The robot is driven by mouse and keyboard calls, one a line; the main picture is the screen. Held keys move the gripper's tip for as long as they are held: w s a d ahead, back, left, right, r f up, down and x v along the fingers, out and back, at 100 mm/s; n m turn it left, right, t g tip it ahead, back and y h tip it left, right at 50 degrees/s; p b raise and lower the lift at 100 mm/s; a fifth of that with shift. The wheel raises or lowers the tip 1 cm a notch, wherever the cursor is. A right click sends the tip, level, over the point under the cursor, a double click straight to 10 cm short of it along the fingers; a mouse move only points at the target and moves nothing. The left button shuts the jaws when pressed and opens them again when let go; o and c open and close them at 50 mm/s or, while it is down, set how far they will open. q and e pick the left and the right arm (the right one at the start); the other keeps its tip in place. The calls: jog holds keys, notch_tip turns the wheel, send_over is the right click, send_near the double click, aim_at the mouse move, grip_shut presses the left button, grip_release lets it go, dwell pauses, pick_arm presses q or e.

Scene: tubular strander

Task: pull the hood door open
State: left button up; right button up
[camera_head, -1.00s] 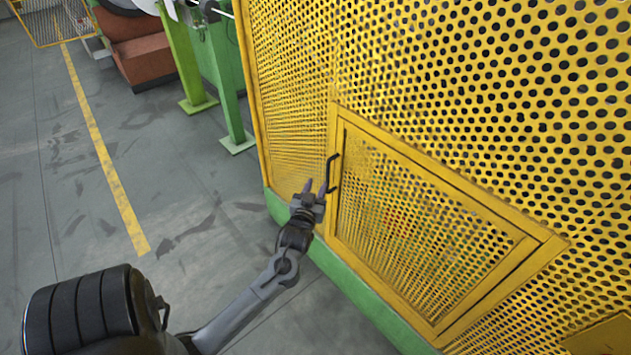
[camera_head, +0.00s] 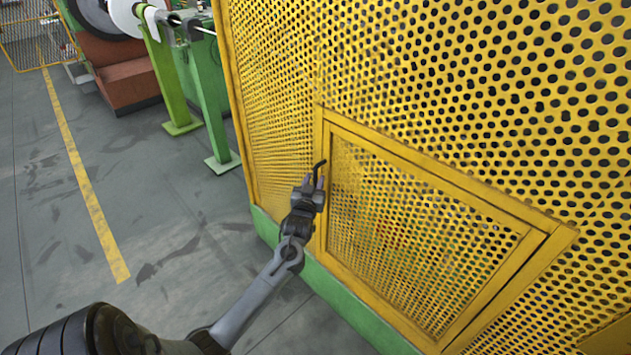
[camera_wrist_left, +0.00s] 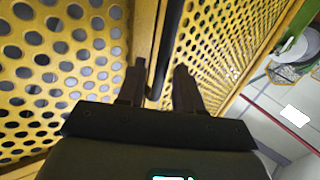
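The hood door (camera_head: 415,235) is a yellow perforated panel in a yellow frame, low in the larger hood, and looks shut. Its black bar handle (camera_head: 319,168) is on the door's left edge, with its lower part hidden by my left gripper (camera_head: 313,182). In the left wrist view, the dark handle (camera_wrist_left: 164,50) runs between the two fingers of my left gripper (camera_wrist_left: 160,72). The fingers are apart, with gaps visible on both sides of the bar. My right gripper is not in view.
The yellow perforated hood (camera_head: 440,80) surrounds the door above a green base strip (camera_head: 345,298). Green machine posts (camera_head: 205,90) stand at the upper left. The grey floor (camera_head: 165,225) left of the hood is clear, with a yellow line.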

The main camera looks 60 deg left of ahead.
pick_arm(q)
jog(key=shift+x, duration=1.05)
grip_shut()
